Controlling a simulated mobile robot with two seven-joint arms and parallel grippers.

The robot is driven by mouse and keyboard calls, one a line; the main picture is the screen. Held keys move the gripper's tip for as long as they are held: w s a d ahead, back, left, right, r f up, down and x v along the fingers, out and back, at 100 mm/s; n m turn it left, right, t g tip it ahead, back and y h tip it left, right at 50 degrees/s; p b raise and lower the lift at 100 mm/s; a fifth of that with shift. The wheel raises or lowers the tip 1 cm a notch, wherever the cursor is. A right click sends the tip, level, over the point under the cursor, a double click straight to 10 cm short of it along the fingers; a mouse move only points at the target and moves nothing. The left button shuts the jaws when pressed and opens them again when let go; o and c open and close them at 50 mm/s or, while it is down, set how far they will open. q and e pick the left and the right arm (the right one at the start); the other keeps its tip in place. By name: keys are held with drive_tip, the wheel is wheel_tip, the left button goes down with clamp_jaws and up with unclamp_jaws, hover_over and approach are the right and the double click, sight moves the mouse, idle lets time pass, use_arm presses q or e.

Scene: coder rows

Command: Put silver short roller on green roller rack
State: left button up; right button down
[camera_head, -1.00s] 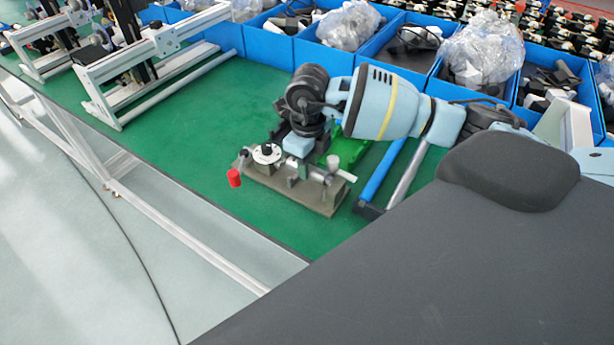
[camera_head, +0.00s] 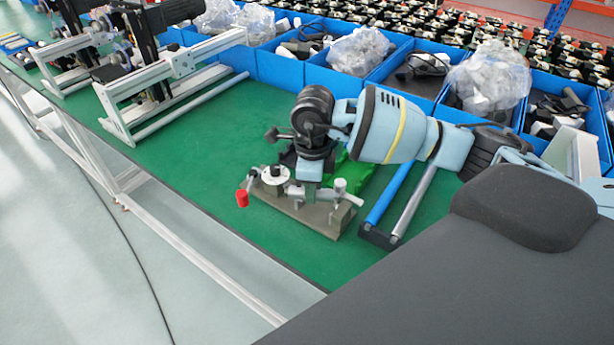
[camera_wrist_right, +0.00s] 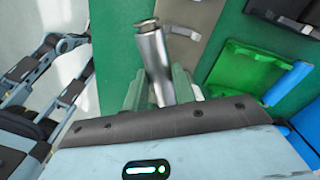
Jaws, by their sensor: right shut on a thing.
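The silver short roller (camera_wrist_right: 153,62) is a metal cylinder with a capped end in the right wrist view. My right gripper (camera_wrist_right: 163,95) is shut on it, with the pale green fingers on both sides of its lower part and the capped end sticking out, slightly tilted. In the head view my right gripper (camera_head: 309,170) points down behind the metal fixture; I cannot make out the roller there. The green roller rack (camera_wrist_right: 240,78) lies to the right of the held roller, apart from it. In the head view the rack (camera_head: 350,178) is partly hidden by my arm.
A metal fixture (camera_head: 300,212) with a red knob (camera_head: 242,198) stands at the table's front edge. A rack with a blue roller (camera_head: 388,195) and a silver roller (camera_head: 415,200) lies to the right. Blue bins (camera_head: 285,68) line the back.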

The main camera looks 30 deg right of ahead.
drive_tip(key=s+a+r+n, duration=0.1)
drive_tip(key=s+a+n, duration=0.2)
drive_tip(key=n, duration=1)
drive_tip(key=s+a+r+n, duration=0.2)
drive_tip(key=s+a+n, duration=0.2)
drive_tip(key=n, duration=0.9)
drive_tip(key=shift+s, duration=0.5)
